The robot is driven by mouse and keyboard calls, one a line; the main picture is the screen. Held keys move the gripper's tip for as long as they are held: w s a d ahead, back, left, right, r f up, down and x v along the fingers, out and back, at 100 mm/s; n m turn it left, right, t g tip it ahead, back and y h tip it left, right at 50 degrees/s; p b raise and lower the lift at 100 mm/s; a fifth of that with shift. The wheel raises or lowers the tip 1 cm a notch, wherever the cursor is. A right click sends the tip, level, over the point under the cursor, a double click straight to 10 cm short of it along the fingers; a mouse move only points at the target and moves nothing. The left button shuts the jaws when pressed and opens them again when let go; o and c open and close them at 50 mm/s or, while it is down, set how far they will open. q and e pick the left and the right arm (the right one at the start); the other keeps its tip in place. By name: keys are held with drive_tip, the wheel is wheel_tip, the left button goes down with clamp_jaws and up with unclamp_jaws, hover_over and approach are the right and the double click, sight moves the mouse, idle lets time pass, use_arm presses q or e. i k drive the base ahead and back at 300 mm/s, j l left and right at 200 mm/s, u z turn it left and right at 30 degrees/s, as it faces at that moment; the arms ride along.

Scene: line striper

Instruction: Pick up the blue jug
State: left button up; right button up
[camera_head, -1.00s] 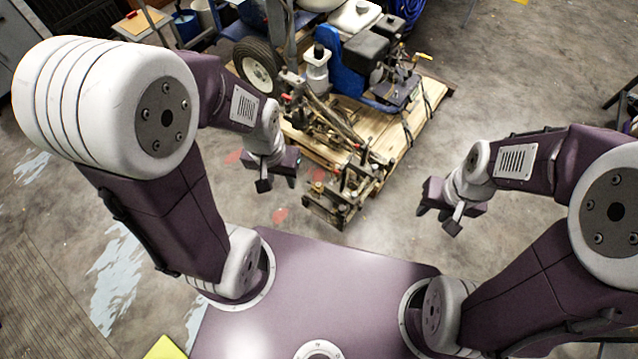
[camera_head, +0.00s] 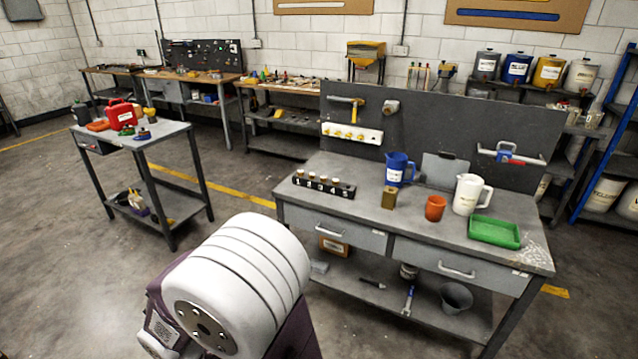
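The blue jug (camera_head: 398,169) stands upright on the grey workbench (camera_head: 345,208), near its dark back panel. Its handle points to the right. A small brass-coloured block (camera_head: 389,198) stands just in front of it and covers a bit of its base. My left arm's large white joint shows at the bottom of the head view, short of the bench. Neither gripper is in view now.
A white jug (camera_head: 468,194), an orange cup (camera_head: 435,208) and a green tray (camera_head: 494,232) stand to the right on the bench. A numbered rack (camera_head: 324,186) is to the left. A smaller table (camera_head: 157,131) stands at left. Open floor lies between.

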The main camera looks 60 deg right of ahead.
sight(397, 162)
drive_tip(key=z, duration=2.75)
